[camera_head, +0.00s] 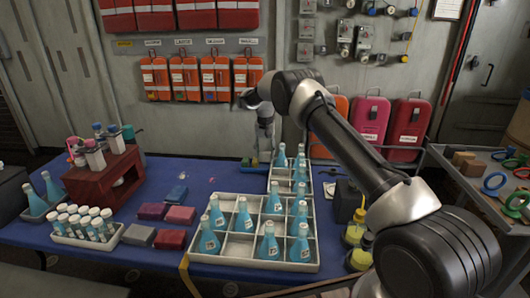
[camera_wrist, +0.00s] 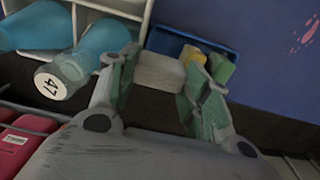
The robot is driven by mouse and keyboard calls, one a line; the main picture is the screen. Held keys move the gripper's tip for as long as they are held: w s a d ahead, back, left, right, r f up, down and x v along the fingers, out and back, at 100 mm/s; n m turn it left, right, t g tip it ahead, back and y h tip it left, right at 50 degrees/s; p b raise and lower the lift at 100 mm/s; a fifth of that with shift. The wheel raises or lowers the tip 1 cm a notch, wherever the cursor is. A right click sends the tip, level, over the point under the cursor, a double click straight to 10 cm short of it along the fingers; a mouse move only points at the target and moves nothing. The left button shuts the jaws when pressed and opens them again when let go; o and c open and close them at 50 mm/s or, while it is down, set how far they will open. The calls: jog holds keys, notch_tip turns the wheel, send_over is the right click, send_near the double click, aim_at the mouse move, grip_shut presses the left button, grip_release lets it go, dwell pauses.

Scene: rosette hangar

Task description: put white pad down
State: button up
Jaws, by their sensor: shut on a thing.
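My gripper (camera_wrist: 162,74) is shut on the white pad (camera_wrist: 157,72), a small pale block between its green-lined fingers in the wrist view. In the head view my gripper (camera_head: 264,152) points down at the back of the blue table, and the pad cannot be made out there. A small blue tray (camera_wrist: 163,41) with a yellow block (camera_wrist: 193,54) and a green block (camera_wrist: 219,68) lies just beyond the pad. Whether the pad touches the tray or a surface cannot be told.
A white divided crate (camera_head: 230,258) with blue flasks stands on the blue table (camera_head: 150,262); a flask labelled 47 (camera_wrist: 52,84) is close beside my gripper. A dark red rack (camera_head: 105,180) and several coloured blocks are on the left. Table between them and the tray is mostly bare.

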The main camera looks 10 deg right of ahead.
jog(key=shift+f, duration=0.2)
jog(key=shift+f, duration=0.45)
jog(key=o, duration=1)
jog(key=shift+c, duration=0.2)
jog(key=shift+r, duration=0.1)
